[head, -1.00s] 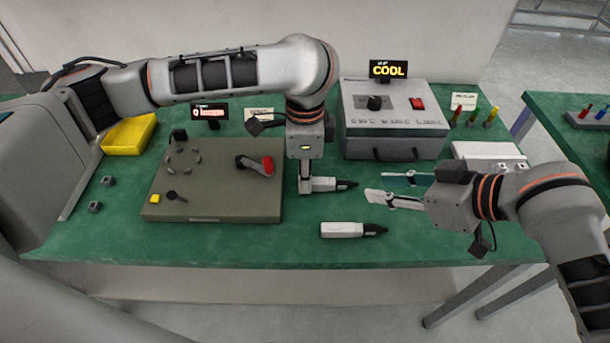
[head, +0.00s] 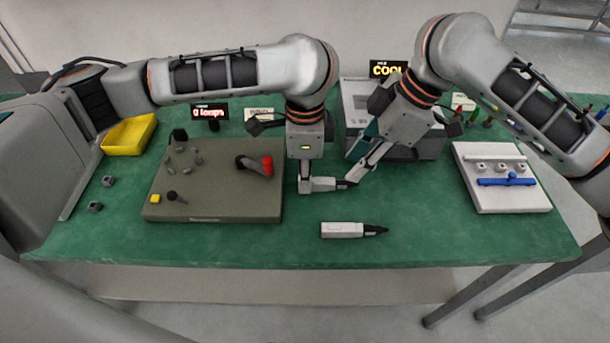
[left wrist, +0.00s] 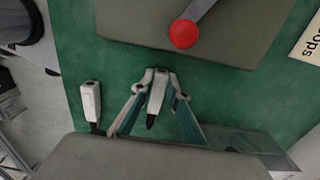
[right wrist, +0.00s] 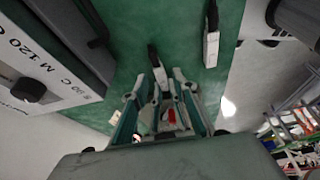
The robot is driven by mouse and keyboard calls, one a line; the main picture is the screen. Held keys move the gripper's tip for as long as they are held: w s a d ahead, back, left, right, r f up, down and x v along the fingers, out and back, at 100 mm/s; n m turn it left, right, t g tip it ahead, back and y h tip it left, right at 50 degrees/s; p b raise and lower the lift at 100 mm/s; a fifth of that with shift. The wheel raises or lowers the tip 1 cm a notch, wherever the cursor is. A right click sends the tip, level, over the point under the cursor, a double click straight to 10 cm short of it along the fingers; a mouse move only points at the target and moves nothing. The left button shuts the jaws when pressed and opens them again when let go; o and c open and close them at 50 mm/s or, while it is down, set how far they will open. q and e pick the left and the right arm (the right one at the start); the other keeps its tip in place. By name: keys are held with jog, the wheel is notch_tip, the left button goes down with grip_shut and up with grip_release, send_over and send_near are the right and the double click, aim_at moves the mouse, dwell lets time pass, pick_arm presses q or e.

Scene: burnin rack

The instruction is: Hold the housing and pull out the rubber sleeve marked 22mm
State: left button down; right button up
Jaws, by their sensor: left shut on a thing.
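A white housing (head: 322,184) with a black sleeve at its right end is in the jaws of my left gripper (head: 305,190), which is shut on it. The black sleeve (left wrist: 150,122) shows below the housing in the left wrist view. My right gripper (head: 352,180) reaches down from the upper right to the sleeve end. In the right wrist view its fingers stand apart, with the housing and black sleeve (right wrist: 153,54) in line between them; contact is unclear. A second white housing (head: 342,230) with a black sleeve lies nearer on the table. No 22mm mark is readable.
A grey-green board (head: 215,205) with a red-tipped lever stands left. A white tray (head: 515,202) with a blue part is at right. A yellow bin (head: 130,132) is far left.

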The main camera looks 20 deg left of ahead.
aim_at(344, 182)
jog(key=shift+w+d+r+n+h, duration=0.3)
jog(key=shift+w+r+n+h, duration=0.2)
jog(key=shift+w+r+h, duration=0.3)
jog(key=shift+s, duration=0.15)
jog(key=shift+x, duration=4.4)
jog(key=shift+a, duration=0.2)
jog(key=shift+s, duration=0.1)
grip_shut()
jog(key=shift+d, duration=0.1)
jog(key=shift+w+d, duration=0.3)
jog(key=shift+d, duration=0.65)
jog(key=shift+w+d, duration=0.25)
jog(key=shift+d, duration=0.7)
jog(key=shift+w+d, duration=0.3)
jog(key=shift+d, duration=0.6)
